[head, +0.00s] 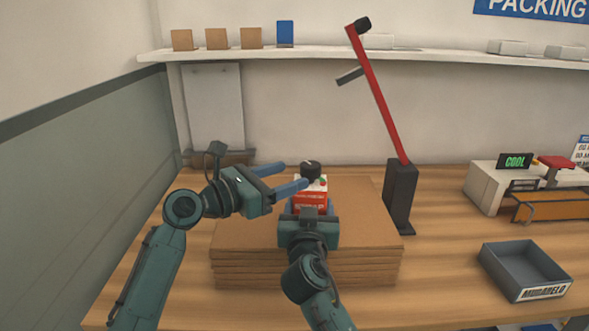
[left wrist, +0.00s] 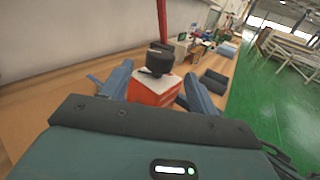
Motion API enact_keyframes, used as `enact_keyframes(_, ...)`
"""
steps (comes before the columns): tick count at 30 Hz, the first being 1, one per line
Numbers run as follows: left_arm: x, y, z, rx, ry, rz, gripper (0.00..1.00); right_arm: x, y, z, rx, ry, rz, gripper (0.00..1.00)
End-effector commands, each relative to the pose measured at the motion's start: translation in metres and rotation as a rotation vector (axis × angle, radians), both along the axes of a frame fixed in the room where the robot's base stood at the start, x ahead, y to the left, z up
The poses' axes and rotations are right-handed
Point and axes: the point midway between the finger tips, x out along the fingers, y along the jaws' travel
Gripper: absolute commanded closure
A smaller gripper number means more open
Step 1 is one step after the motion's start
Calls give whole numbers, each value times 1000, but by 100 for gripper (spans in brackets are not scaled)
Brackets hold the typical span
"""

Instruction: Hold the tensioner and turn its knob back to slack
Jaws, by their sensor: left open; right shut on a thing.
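The tensioner is a red box with a white top (head: 311,196) and a black round knob (head: 311,170) on top. It sits above the stack of brown cardboard sheets (head: 240,236). My right gripper (head: 309,208) is shut on the tensioner's body from the near side. My left gripper (head: 293,176) is open, with its blue fingers reaching from the left around the knob's level. In the left wrist view, the knob (left wrist: 160,60) and the red body (left wrist: 151,90) show between the two spread fingers. I cannot tell whether a finger touches the knob.
A black post (head: 400,200) with a raised red arm (head: 378,100) stands right of the stack. A grey tray (head: 524,270) and a white machine reading COOL (head: 492,188) are at the right. A shelf (head: 450,60) runs along the back wall. Bare table lies between post and tray.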

Motion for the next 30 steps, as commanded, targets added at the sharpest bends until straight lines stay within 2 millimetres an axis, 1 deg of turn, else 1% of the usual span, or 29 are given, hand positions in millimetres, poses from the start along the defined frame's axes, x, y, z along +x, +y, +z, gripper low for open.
enact_keyframes(1,-6,10,-1,1,0,3,40,0,0,4,0,-8,1,85)
enact_keyframes(8,-33,47,0,2,0,2,40,0,0,4,0,-8,1,85)
enact_keyframes(9,-33,39,4,58,-64,-10,40,0,0,4,0,-8,1,85)
enact_keyframes(15,-37,22,10,307,-343,-48,40,0,0,4,0,-8,1,85)
enact_keyframes(30,-50,-11,19,885,-1037,-187,40,0,0,4,0,-8,1,85)
